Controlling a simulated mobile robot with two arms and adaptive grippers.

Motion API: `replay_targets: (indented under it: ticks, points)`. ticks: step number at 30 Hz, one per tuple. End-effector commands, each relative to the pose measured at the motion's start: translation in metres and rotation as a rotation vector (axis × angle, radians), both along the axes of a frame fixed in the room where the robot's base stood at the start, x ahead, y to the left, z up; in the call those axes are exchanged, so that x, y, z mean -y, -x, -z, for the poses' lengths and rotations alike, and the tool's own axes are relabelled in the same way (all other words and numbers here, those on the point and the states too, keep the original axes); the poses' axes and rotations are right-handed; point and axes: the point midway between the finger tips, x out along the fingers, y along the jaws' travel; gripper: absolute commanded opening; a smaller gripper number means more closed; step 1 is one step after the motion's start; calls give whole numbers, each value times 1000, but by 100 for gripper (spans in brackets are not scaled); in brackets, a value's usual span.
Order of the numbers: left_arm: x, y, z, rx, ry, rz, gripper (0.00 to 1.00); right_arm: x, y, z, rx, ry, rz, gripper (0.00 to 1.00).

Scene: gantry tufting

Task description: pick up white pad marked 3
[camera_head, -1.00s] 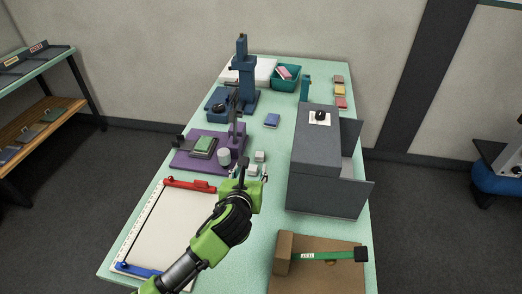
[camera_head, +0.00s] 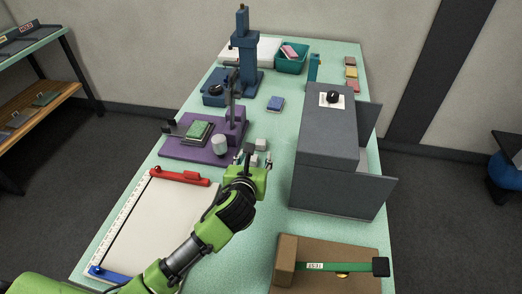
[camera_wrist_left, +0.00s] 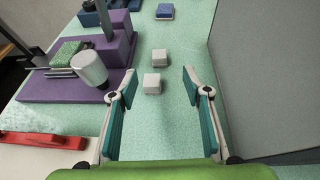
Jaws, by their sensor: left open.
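Two small white blocks stand on the mint-green table, one behind the other; these look like the white pads. In the left wrist view the nearer white block (camera_wrist_left: 152,83) lies ahead between the open fingers, and the farther white block (camera_wrist_left: 158,56) is just beyond it. No number is legible on either, so I cannot tell which is marked 3. My left gripper (camera_wrist_left: 160,84) is open and empty. In the head view the left gripper (camera_head: 254,162) is close to the blocks and partly hides the nearer one; the farther block (camera_head: 261,144) shows clear. My right gripper is not visible.
A purple fixture (camera_head: 176,153) with a white cylinder (camera_head: 219,144) stands left of the blocks. A tall grey box (camera_head: 325,160) stands to the right. A paper trimmer board (camera_head: 150,225) lies near left, a brown board (camera_head: 340,255) near right. A blue block (camera_head: 275,103) is farther back.

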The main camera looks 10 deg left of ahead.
Motion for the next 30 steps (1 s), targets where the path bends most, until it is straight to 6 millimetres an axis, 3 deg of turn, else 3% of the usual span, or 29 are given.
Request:
replay_targets:
  ticks: [1,4,8,19,30]
  points:
    - [0,0,10,0,0,0,44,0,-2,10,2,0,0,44]
    - [0,-1,14,0,0,0,44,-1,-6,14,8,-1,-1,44]
    - [-1,-11,17,1,0,-1,44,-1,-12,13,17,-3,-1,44]
    - [-5,-66,40,0,1,-2,44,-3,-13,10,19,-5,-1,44]
    - [-6,-86,50,-1,1,-1,44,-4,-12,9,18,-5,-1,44]
